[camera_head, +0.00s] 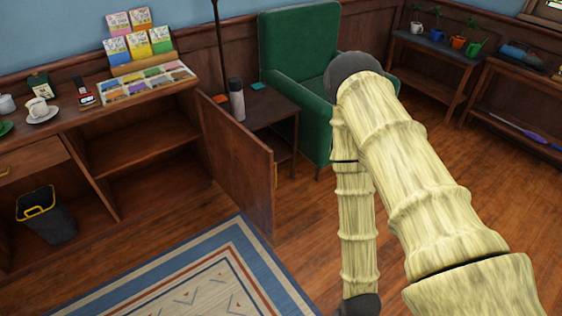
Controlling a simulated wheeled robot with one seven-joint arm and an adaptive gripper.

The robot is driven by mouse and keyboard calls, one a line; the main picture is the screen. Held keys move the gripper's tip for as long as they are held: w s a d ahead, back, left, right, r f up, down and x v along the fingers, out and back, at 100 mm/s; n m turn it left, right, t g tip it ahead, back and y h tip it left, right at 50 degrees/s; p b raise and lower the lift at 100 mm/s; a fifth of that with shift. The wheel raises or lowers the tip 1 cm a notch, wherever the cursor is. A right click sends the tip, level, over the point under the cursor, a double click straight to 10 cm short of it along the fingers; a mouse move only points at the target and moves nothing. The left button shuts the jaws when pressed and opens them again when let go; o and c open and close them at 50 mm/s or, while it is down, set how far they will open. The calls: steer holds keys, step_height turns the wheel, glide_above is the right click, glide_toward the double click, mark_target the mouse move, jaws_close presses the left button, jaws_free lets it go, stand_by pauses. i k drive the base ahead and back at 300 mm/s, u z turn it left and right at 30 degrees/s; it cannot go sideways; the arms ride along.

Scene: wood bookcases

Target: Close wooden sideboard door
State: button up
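The wooden sideboard (75,135) stands at the left of the head view. Its door (238,160) is hinged at the sideboard's right end and stands wide open, swung out toward the room. A small handle (275,175) shows at the door's free edge. The compartment (140,140) behind the opening shows bare shelves. My arm (410,165) reaches in from the lower right, to the right of the door and apart from it. My gripper is not visible; the arm's lower end runs down near the bottom edge of the picture.
A small side table (265,122) with a bottle (237,100) stands just behind the door. A green armchair (300,60) is beyond it. A black bin (47,215) sits in the sideboard's lower left opening. A rug (215,275) covers the floor in front; wood floor is clear right of it.

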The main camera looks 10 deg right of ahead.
mark_target(244, 166)
steer(key=z, duration=1.35)
steer(key=i, duration=2.45)
steer(key=u, duration=2.7)
